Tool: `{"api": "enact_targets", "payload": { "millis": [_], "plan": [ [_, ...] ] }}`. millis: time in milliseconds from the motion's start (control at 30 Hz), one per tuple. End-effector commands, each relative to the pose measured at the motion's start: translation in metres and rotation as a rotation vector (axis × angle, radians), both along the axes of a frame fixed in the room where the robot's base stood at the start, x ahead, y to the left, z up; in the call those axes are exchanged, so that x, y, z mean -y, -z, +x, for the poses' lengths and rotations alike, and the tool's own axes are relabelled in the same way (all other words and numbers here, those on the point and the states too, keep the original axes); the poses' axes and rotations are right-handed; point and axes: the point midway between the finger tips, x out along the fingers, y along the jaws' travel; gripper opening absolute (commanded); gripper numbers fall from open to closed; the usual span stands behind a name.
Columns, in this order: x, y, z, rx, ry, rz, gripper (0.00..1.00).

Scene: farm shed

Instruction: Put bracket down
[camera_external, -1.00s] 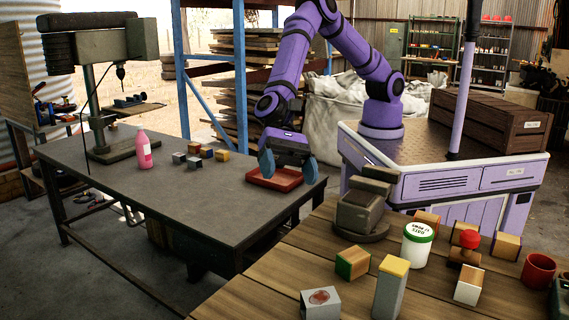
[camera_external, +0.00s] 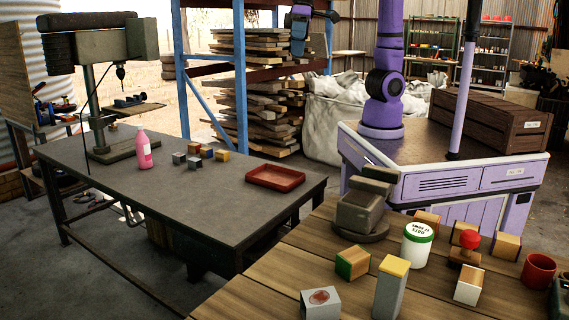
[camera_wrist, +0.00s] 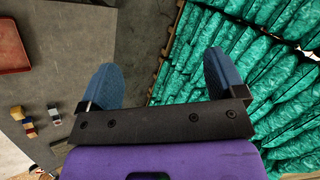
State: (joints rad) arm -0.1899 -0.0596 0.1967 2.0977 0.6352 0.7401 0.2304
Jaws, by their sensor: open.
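No bracket can be made out in either view. My gripper (camera_external: 314,20) is raised high near the top of the external view, behind the metal workbench and in front of the blue rack. In the wrist view my gripper (camera_wrist: 158,65) has its two blue fingers wide apart with nothing between them. A shallow red tray (camera_external: 275,178) lies on the workbench's right end, and I see nothing standing in it. Part of the tray shows at the upper left of the wrist view (camera_wrist: 14,40).
The dark workbench (camera_external: 190,205) also holds a pink bottle (camera_external: 143,150), several small blocks (camera_external: 207,152) and a drill press (camera_external: 105,80). The wooden table (camera_external: 260,285) in front is crowded. Teal sacks (camera_wrist: 260,75) fill the wrist view's right side.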

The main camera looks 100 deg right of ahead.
Motion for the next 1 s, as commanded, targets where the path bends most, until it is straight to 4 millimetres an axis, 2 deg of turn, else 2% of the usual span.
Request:
{"api": "enact_targets", "payload": {
  "millis": [33, 100, 300, 500, 600, 800, 1000],
  "plan": [
    [0.021, -0.007, -0.013, 0.035, -0.004, -0.037, 0.89],
    [0.048, -0.012, -0.03, 0.073, -0.019, -0.095, 0.89],
    [0.121, -0.019, -0.085, 0.166, -0.05, -0.263, 0.89],
    [0.185, -0.014, -0.144, 0.227, -0.071, -0.429, 0.89],
    [0.21, -0.008, -0.172, 0.247, -0.079, -0.501, 0.89],
    [0.239, 0.003, -0.206, 0.262, -0.09, -0.594, 0.89],
    [0.246, 0.007, -0.214, 0.263, -0.094, -0.617, 0.89]
  ]
}}
